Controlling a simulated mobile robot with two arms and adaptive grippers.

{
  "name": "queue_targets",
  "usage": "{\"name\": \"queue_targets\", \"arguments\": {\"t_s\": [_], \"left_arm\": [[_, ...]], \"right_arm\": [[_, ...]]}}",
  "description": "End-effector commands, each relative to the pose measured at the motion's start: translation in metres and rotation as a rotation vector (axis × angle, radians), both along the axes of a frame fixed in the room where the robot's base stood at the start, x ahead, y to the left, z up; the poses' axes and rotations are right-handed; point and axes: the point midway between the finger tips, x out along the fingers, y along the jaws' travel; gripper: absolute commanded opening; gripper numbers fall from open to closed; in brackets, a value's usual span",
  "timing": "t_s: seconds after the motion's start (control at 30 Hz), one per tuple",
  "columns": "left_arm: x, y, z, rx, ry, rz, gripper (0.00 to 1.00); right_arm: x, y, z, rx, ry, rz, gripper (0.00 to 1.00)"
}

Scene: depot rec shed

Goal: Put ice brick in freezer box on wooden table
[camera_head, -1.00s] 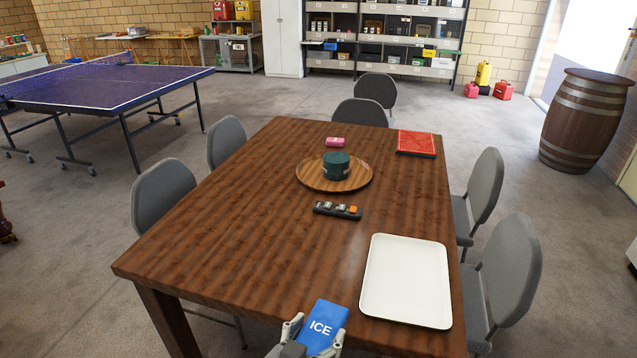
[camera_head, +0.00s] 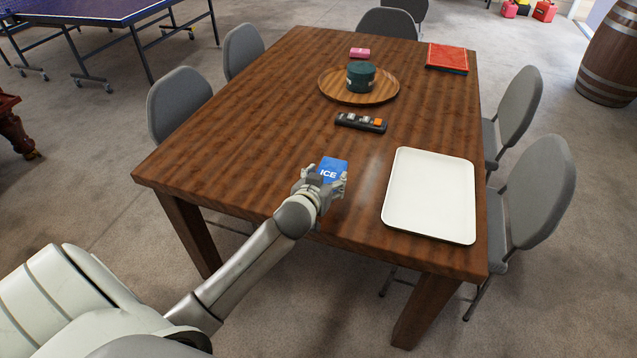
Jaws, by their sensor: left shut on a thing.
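The blue ice brick (camera_head: 332,168), marked ICE, is in my left gripper (camera_head: 322,184) at the near edge of the wooden table (camera_head: 255,130). The gripper's fingers are shut on the brick's near end, and its far end points up the table. The brick is over the tabletop; I cannot tell whether it touches it. I see nothing that is plainly a freezer box. My right gripper is out of view.
A white tray (camera_head: 432,195) lies right of the brick. Beyond are a black strip (camera_head: 361,122), a round wooden tray (camera_head: 335,88) with a dark green tub (camera_head: 361,75), a pink item (camera_head: 360,52) and a red item (camera_head: 447,57). Grey chairs flank the table.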

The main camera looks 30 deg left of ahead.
Motion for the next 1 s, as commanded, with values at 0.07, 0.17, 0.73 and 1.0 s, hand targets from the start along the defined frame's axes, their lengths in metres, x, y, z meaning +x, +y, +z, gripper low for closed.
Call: {"name": "queue_targets", "arguments": {"t_s": [0.07,0.17,0.73,1.0], "left_arm": [[0.006,0.012,-0.018,0.003,0.002,0.001,0.30],[0.012,0.024,-0.034,0.001,0.000,0.001,0.30],[0.020,0.040,-0.087,-0.001,-0.001,-0.003,0.30],[0.020,0.040,-0.088,-0.001,-0.003,-0.004,0.30]], "right_arm": [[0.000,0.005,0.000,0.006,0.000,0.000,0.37],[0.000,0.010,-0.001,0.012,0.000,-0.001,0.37],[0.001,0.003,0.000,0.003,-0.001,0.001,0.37],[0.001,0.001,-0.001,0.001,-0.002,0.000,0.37]]}}
